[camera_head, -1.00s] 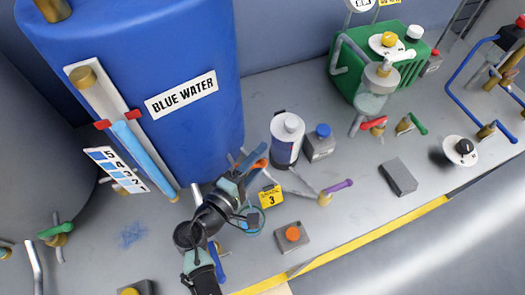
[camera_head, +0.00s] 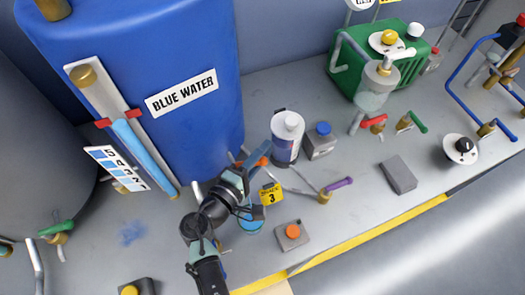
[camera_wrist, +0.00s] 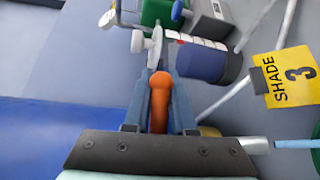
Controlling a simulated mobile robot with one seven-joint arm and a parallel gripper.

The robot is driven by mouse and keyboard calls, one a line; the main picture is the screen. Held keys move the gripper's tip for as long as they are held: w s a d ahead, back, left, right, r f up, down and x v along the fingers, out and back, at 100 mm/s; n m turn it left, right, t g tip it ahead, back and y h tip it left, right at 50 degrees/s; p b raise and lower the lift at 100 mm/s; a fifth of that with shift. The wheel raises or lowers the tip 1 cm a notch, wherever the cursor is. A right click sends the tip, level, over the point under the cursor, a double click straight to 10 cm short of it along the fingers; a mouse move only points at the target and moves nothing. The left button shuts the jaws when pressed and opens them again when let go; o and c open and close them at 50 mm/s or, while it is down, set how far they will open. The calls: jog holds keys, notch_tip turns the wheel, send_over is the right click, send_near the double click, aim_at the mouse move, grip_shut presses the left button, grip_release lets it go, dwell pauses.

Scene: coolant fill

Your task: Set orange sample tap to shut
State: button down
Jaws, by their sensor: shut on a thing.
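The orange sample tap's lever (camera_wrist: 160,95) lies between the two blue fingers of my gripper (camera_wrist: 160,90) in the wrist view. My gripper is shut on it.
The blue water tank (camera_head: 145,60) stands close behind on the left. A white bottle (camera_head: 287,138), a yellow Shade 3 tag (camera_head: 270,194) and a purple-handled tap (camera_head: 338,186) are close on the right. A grey box with an orange button (camera_head: 291,235) sits near the front edge.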

jog(key=n+y, duration=0.1)
jog(key=w+n+t+y, duration=0.1)
jog(key=shift+a+t+y+b, duration=0.3)
jog(key=shift+a, duration=0.05)
jog(key=c, duration=0.8)
grip_release()
jog(key=shift+o, duration=0.2)
jog(key=shift+s, duration=0.1)
jog(key=b+v, duration=0.2)
jog(key=v, duration=1.1)
